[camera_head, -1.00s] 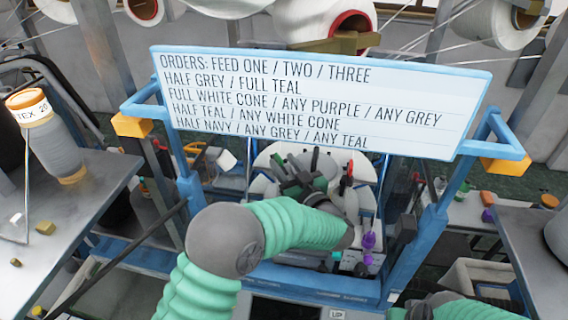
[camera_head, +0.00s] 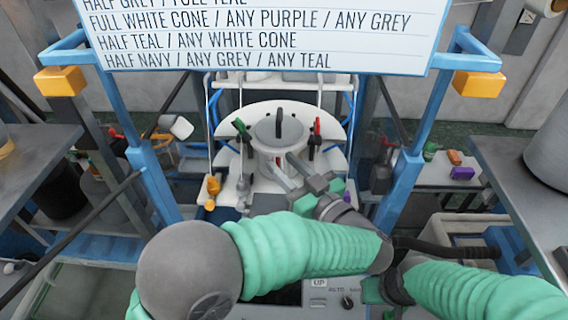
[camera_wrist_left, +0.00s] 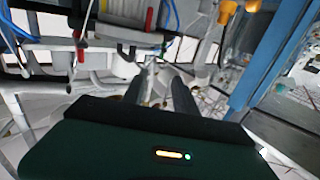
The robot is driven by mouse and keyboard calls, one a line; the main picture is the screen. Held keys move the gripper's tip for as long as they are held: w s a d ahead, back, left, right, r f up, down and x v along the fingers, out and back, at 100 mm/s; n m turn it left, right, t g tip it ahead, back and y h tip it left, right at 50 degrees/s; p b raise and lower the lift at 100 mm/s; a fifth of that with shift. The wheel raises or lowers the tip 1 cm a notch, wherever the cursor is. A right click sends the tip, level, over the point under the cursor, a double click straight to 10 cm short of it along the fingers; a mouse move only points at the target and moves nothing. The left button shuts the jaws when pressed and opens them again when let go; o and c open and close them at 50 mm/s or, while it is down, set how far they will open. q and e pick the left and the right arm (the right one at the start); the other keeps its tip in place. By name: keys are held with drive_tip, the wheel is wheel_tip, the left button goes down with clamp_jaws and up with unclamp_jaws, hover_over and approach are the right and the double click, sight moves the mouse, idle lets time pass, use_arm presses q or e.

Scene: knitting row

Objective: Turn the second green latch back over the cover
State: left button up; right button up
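The round grey cover (camera_head: 279,130) with an upright black handle sits on the white drum of the machine. A small dark-green latch (camera_head: 240,127) stands at the left of the cover. A dark lever with a red tip (camera_head: 317,127) stands at the right. I cannot tell which latch is the second green one. My left gripper (camera_head: 281,168) is at the front right of the drum, below the cover. Its two grey fingers are apart and nothing shows held; they also show apart in the left wrist view (camera_wrist_left: 158,88). My right gripper (camera_head: 385,288) is low at the right, its fingers unclear.
A white order board (camera_head: 260,35) hangs across the top between blue frame posts (camera_head: 395,190). Orange blocks (camera_head: 478,84) sit on the posts. An orange peg (camera_head: 212,187) is left of the drum. Grey tables (camera_head: 535,180) flank both sides. A control panel (camera_head: 335,292) is in front.

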use_arm(q)
drive_tip(key=b, duration=0.2)
drive_tip(key=p, duration=0.3)
approach(244, 127)
drive_tip(key=p+x, duration=0.4)
drive_tip(key=x, duration=0.5)
drive_tip(key=shift+w+a+r, duration=0.1)
drive_tip(key=shift+w, duration=0.15)
drive_tip(key=shift+w+a, duration=0.15)
drive_tip(key=shift+w, duration=0.05)
drive_tip(key=shift+c, duration=0.3)
drive_tip(key=c, duration=0.5)
drive_tip(key=shift+s, duration=0.1)
clamp_jaws()
